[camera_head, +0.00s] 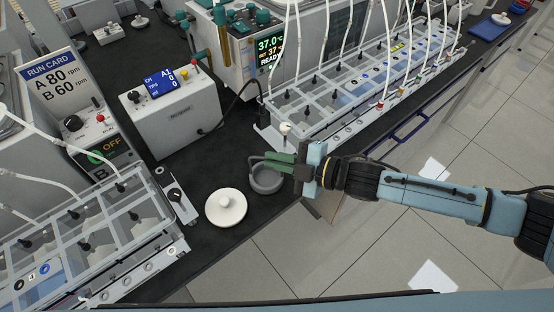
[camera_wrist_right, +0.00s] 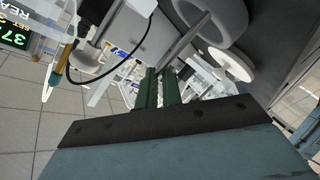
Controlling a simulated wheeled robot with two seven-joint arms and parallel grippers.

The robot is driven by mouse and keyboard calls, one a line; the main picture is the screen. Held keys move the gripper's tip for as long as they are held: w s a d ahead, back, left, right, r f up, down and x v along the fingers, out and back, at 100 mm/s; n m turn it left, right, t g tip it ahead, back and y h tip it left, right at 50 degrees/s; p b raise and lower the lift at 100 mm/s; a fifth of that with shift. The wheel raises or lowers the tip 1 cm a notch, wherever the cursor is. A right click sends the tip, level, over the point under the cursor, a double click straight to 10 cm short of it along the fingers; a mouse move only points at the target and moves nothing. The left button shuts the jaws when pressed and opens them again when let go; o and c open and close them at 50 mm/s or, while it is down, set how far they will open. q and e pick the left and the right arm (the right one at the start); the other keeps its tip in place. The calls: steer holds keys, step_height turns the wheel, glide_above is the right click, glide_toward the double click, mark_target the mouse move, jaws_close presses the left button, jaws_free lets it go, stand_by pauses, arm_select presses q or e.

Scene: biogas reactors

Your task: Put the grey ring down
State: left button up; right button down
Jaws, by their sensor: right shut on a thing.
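The grey ring (camera_head: 266,187) is at the black bench's front edge in the head view, beside a white round lid with a knob (camera_head: 226,207). In the right wrist view, the ring (camera_wrist_right: 208,24) shows large at the top, partly cut off, beyond the green fingertips (camera_wrist_right: 161,74). Whether the ring touches the bench or hangs just above it, I cannot tell. My left gripper is not in view.
A rack with tubes (camera_head: 345,85) stands behind and right of the gripper, with a white knobbed piece (camera_head: 285,129) at its near corner. Another rack (camera_head: 85,235) is at left. A grey box with a blue display (camera_head: 175,110) stands behind.

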steer(key=shift+f, duration=0.1)
steer(key=c, duration=1.6)
jaws_free()
steer(key=shift+o, duration=0.2)
steer(key=shift+d, duration=0.2)
steer(key=v, duration=1.1)
steer(key=shift+s+d+r, duration=0.2)
steer(key=shift+s+r, duration=0.05)
